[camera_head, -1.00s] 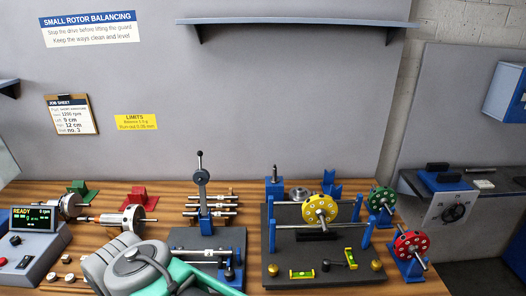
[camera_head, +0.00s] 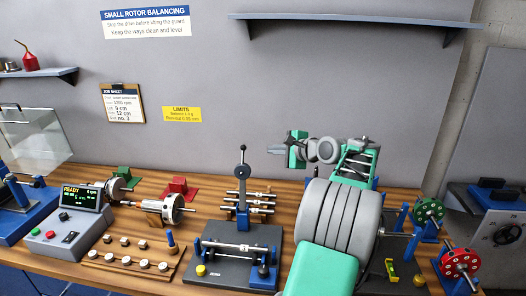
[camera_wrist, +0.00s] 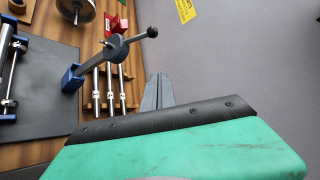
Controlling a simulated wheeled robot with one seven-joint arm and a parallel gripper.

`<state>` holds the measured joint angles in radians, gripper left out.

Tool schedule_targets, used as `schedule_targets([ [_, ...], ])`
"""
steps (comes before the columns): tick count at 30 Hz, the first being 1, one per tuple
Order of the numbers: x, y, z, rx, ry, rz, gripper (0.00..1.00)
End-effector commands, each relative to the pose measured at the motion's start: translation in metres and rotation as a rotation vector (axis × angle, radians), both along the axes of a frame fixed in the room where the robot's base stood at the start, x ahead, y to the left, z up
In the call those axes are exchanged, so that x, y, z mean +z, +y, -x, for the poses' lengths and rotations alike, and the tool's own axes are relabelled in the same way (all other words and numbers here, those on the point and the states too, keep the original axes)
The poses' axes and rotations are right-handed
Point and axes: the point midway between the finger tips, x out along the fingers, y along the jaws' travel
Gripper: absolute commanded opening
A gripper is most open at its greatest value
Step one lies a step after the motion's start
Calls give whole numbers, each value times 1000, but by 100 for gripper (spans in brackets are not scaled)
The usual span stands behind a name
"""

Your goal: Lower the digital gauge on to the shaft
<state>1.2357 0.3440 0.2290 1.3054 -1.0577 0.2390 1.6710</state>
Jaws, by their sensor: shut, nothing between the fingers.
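An upright lever with a round dark head (camera_head: 242,171) and a ball-ended rod stands on a dark base plate (camera_head: 215,274); it looks like the gauge, though no display shows. In the wrist view the round head (camera_wrist: 115,47) and its blue foot (camera_wrist: 71,79) are left of my fingers. A bright shaft (camera_head: 238,247) lies level across blue supports on the same plate, in front of the lever. The gauge is raised, apart from the shaft. My gripper (camera_head: 272,150) is shut and empty, right of the lever's upper part; the wrist view shows its fingertips (camera_wrist: 158,82) together.
Several bright rods (camera_head: 250,201) lie on a rack behind the lever. A control box with a READY display (camera_head: 82,196) and chucked rotors (camera_head: 170,209) stand left. Green (camera_head: 428,210) and red (camera_head: 459,264) discs stand right. My arm hides much of the right plate.

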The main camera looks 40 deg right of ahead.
Motion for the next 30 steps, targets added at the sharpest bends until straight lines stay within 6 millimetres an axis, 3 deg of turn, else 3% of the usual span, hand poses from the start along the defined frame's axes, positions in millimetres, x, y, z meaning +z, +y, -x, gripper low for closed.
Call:
schedule_targets([
  [13, -31, -5, -83, 4, 5, 1, 0],
  [21, -15, 26, -77, 1, 5, 3, 0],
  [30, -15, 29, -77, 1, 4, 4, 0],
])
